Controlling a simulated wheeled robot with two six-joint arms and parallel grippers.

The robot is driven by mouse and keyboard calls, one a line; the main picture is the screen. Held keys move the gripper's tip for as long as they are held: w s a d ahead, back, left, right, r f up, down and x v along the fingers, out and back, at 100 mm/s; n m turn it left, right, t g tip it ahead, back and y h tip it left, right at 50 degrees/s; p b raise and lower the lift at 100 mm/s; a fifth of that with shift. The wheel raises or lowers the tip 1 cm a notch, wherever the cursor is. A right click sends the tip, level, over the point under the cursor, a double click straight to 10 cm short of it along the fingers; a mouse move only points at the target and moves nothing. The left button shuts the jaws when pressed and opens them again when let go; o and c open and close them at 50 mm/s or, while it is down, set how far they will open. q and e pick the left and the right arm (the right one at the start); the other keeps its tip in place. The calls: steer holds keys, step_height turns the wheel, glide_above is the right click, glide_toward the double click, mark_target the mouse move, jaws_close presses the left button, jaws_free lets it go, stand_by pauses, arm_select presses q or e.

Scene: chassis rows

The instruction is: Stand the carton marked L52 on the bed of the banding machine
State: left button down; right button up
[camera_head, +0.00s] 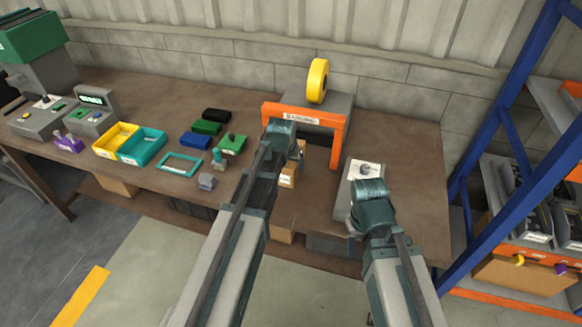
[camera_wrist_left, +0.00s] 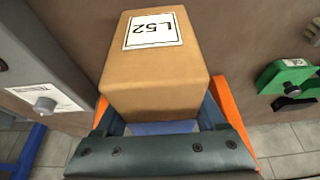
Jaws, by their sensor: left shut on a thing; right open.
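The carton marked L52 (camera_wrist_left: 165,72) is a brown box with a white label, upside down in the left wrist view. In the head view the carton (camera_head: 288,179) shows partly beside my left arm. My left gripper (camera_head: 286,143) is shut on it, with a finger on either side in the left wrist view (camera_wrist_left: 160,124). The banding machine (camera_head: 341,133) has an orange arch, a grey body and a yellow reel. The carton is close to the arch; my arm hides its bed, and I cannot tell whether they touch. My right gripper (camera_head: 369,192) is open, farther right.
A grey unit with a white label (camera_head: 365,170) stands by my right gripper. Left on the bench are a green device (camera_head: 231,144), a teal frame (camera_head: 181,163), yellow (camera_head: 116,137) and teal (camera_head: 142,146) bins. A blue rack (camera_head: 515,150) stands right.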

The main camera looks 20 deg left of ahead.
arm_select(q)
steer(key=shift+f+b, duration=1.15)
steer(key=shift+f, duration=0.1)
step_height(320, 180, down, 3)
steer(key=b, duration=0.2)
steer(key=shift+r+b, duration=0.1)
steer(key=shift+b, duration=0.3)
steer(key=shift+w+r+p, duration=0.4)
steer(key=shift+w, duration=0.3)
steer(key=shift+w+d+f, duration=0.1)
steer(key=shift+w+d, duration=0.05)
steer(key=shift+w, duration=2.8)
steer(key=shift+w+d+f, duration=0.1)
steer(key=shift+w, duration=2.8)
steer(key=shift+f+b, duration=0.35)
steer(key=shift+b, duration=0.2)
jaws_free()
steer(key=shift+s+r, duration=0.1)
steer(key=shift+r, duration=0.05)
